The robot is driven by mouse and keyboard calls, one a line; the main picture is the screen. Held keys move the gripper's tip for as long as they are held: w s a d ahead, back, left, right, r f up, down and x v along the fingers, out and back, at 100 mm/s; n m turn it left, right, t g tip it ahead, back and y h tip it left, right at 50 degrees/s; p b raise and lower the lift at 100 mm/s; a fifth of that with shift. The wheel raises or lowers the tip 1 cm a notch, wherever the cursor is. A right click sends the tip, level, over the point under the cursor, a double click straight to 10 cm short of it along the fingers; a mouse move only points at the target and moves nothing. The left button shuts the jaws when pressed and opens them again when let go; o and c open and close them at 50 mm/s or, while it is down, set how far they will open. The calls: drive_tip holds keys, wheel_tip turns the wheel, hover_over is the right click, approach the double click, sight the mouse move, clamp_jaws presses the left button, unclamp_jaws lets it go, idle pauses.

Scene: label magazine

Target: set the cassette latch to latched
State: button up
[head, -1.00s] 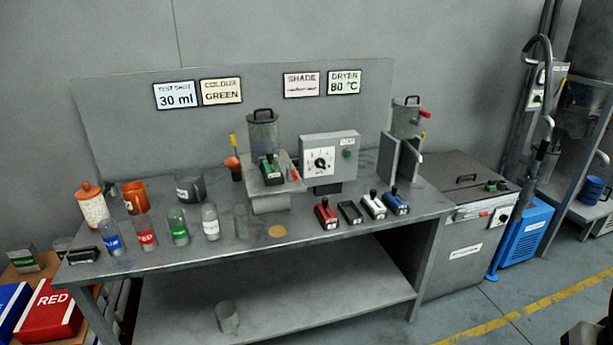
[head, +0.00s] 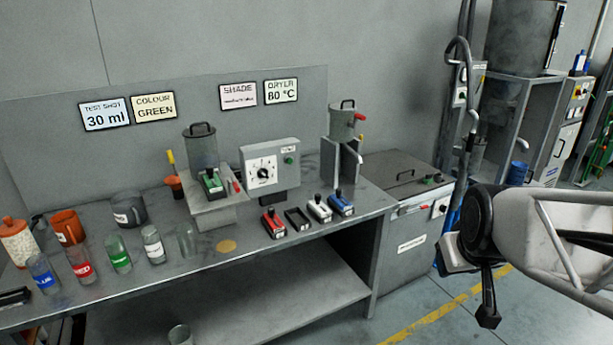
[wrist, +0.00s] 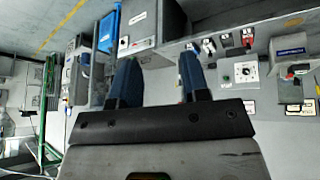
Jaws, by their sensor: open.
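The cassette with a green label (head: 212,182) sits in a grey stand (head: 210,212) under a lidded metal hopper (head: 201,147). A small red lever (head: 237,186) is at the stand's right side; I take it to be the latch, but its setting is too small to tell. In the wrist view, which is upside down, the stand (wrist: 290,92) is at the right edge. My gripper (wrist: 158,76) is open and empty, its two dark fingers apart. In the head view my arm is at the right, clear of the bench and far from the stand.
Red (head: 274,223), white (head: 319,208) and blue (head: 341,204) cassettes and an empty black tray (head: 298,219) stand on the bench right of the stand. A control box (head: 270,167) is behind them. Bottles and mugs fill the bench's left. A grey cabinet (head: 402,245) stands right of the bench.

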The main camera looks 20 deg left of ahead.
drive_tip(key=w+a+n+t+y, duration=0.2)
drive_tip(key=w+a+n+t, duration=0.15)
drive_tip(key=w+a, duration=0.75)
drive_tip(key=n+t+y, duration=0.4)
drive_tip(key=n+y, duration=0.5)
drive_tip(key=n, duration=0.3)
approach(236, 186)
drive_tip(key=x, duration=0.2)
drive_tip(key=shift+w+a+f, duration=0.1)
drive_tip(key=shift+w+f, duration=0.05)
drive_tip(key=shift+f, duration=0.25)
drive_tip(key=shift+x, duration=3.85)
